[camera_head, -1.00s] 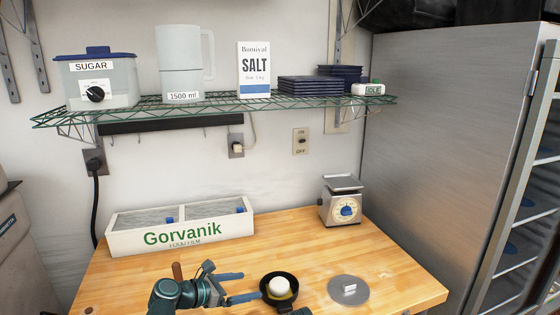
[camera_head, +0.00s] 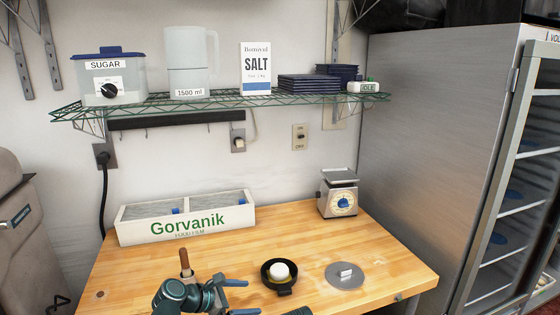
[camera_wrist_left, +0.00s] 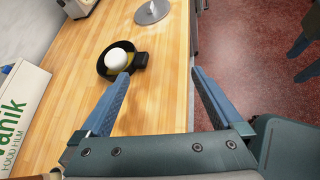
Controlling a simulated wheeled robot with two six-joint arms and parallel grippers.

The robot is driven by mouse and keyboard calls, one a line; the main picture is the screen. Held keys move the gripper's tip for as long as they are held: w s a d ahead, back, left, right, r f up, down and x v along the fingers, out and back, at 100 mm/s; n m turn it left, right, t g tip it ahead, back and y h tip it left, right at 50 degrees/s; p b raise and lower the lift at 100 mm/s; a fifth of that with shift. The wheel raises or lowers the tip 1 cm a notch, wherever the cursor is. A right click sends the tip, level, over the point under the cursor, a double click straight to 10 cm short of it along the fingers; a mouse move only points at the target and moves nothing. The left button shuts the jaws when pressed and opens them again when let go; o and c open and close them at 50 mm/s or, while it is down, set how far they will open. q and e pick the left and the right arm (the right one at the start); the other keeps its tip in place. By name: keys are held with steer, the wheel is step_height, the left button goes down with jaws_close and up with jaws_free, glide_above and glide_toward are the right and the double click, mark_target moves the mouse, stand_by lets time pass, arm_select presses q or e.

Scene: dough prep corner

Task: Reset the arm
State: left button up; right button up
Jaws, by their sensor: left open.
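My left gripper (camera_head: 240,297) is open and empty at the front of the wooden table, left of a small black pan (camera_head: 267,284) and apart from it. In the left wrist view, the two blue fingers (camera_wrist_left: 160,76) are spread wide, with table top and floor between them. The pan (camera_wrist_left: 103,70) lies beyond the left finger there, holding a round white lump (camera_wrist_left: 116,60) on something yellow. A dark piece at the bottom edge of the head view and blue-grey shapes at the right of the wrist view may be my right arm; its jaws are unclear.
A white Gorvanik box (camera_head: 140,232) stands at the back left and a kitchen scale (camera_head: 338,200) at the back right. A grey disc (camera_head: 358,281) with a handle lies right of the pan. A brown handle (camera_head: 184,260) stands behind my left gripper.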

arm_select(q)
steer(key=s+a+f+m+g+y, duration=0.65)
steer(key=s+f+m+y, duration=0.45)
steer(key=m, duration=1.1)
steer(key=s+d+f+m+b, duration=0.3)
steer(key=s+d+f+b, duration=0.4)
steer(key=d, duration=0.3)
steer(key=shift+m, duration=0.4)
